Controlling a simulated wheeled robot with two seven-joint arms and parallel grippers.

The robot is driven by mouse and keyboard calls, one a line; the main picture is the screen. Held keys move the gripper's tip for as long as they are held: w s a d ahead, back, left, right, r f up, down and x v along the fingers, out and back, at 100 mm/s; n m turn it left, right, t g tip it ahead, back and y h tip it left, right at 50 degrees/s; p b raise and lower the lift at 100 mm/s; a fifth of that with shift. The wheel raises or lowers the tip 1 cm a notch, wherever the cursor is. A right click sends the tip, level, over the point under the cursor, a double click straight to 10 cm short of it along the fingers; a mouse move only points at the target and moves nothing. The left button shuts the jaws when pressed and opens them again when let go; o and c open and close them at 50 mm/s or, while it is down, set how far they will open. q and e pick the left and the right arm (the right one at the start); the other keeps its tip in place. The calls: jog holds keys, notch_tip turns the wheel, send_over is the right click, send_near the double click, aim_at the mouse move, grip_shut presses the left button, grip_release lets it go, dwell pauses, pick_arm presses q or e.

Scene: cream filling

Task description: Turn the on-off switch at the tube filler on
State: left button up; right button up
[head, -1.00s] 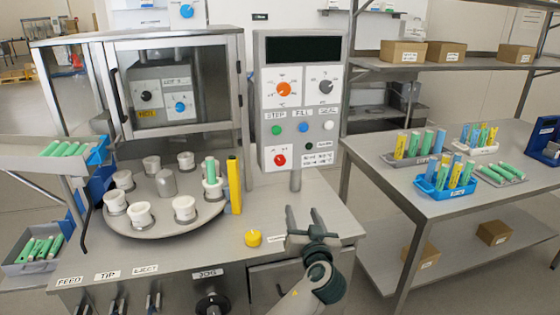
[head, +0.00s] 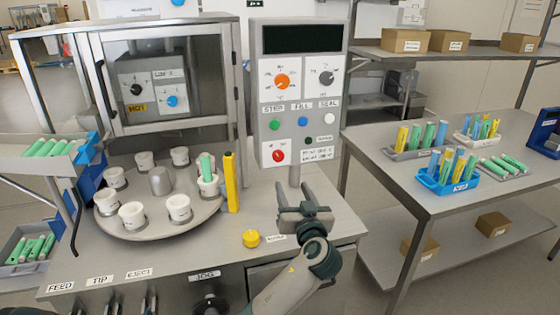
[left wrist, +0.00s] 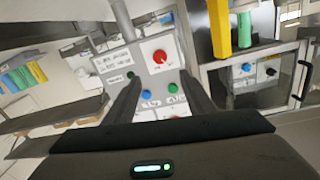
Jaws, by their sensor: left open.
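The tube filler's grey control panel (head: 300,90) stands upright on a post at the back of the machine table. A red rotary knob (head: 278,156) sits on a white plate at the panel's lower left; I cannot read its label. The knob also shows in the left wrist view (left wrist: 160,57), where the panel appears turned over. My left gripper (head: 296,190) is open and empty, below and in front of the panel, apart from it. In the left wrist view its fingers (left wrist: 160,78) point at the panel, with the knob between and beyond their tips. My right gripper is not in view.
An orange knob (head: 282,80), a grey knob (head: 326,78) and several push buttons share the panel. A yellow post (head: 231,183) and a round turntable (head: 150,228) with white cups stand left. A yellow button (head: 251,239) is on the tabletop. A side table (head: 400,185) holds tube racks.

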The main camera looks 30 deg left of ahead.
pick_arm(q)
jog(key=p, duration=0.3)
send_near(279, 158)
jog(key=p+x, duration=0.1)
jog(key=x, duration=0.5)
jog(key=shift+w+a+r, duration=0.15)
jog(key=shift+p+x, duration=0.4)
jog(key=shift+x, duration=0.4)
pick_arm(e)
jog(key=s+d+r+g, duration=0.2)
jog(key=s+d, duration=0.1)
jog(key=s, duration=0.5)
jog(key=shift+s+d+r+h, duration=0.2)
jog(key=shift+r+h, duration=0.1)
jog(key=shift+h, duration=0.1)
pick_arm(q)
jog(key=shift+c, duration=0.3)
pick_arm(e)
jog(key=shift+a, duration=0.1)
pick_arm(q)
jog(key=c, duration=1)
